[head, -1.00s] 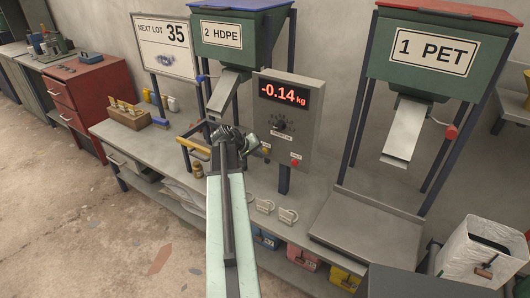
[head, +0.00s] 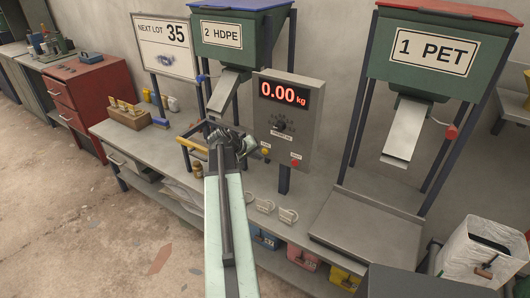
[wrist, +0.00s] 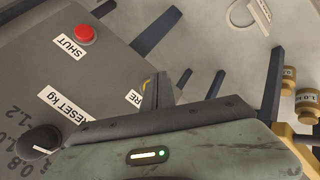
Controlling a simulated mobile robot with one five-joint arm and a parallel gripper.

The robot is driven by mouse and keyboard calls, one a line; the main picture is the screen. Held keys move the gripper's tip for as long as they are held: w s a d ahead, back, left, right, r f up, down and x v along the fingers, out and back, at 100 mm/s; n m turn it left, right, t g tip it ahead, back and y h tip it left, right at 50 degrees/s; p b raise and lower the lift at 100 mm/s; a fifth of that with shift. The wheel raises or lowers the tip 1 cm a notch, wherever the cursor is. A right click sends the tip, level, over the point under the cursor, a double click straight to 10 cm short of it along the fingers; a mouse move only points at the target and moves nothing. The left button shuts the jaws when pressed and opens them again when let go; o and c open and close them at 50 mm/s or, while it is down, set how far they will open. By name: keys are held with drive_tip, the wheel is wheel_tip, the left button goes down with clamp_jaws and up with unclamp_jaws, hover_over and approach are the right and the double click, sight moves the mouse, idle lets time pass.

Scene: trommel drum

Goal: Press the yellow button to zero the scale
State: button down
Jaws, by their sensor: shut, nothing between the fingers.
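The grey control box (head: 303,112) has a lit display (head: 283,95) reading 0.00 kg. The yellow button (head: 265,152) is low on the left of its face, with the red button (head: 295,163) to its right. My gripper (head: 246,144) is shut and empty, just left of the yellow button in the head view. In the wrist view my fingers (wrist: 160,92) cover most of that spot. A sliver of yellow shows beside them, and a label reading "RE" is partly hidden. I cannot tell whether the fingertips touch the button.
A dark knob (wrist: 42,139) and the red button (wrist: 84,34) also show in the wrist view. Brass-coloured weights (wrist: 306,104) stand close to my gripper. The 2 HDPE hopper chute (head: 224,92) hangs behind it. The scale platform (head: 365,238) at right is empty.

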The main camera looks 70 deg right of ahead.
drive_tip(key=a, duration=0.2)
drive_tip(key=w+a, duration=0.1)
drive_tip(key=a, duration=0.2)
drive_tip(key=shift+w, duration=0.15)
drive_tip(key=shift+d, duration=0.1)
idle(0.8)
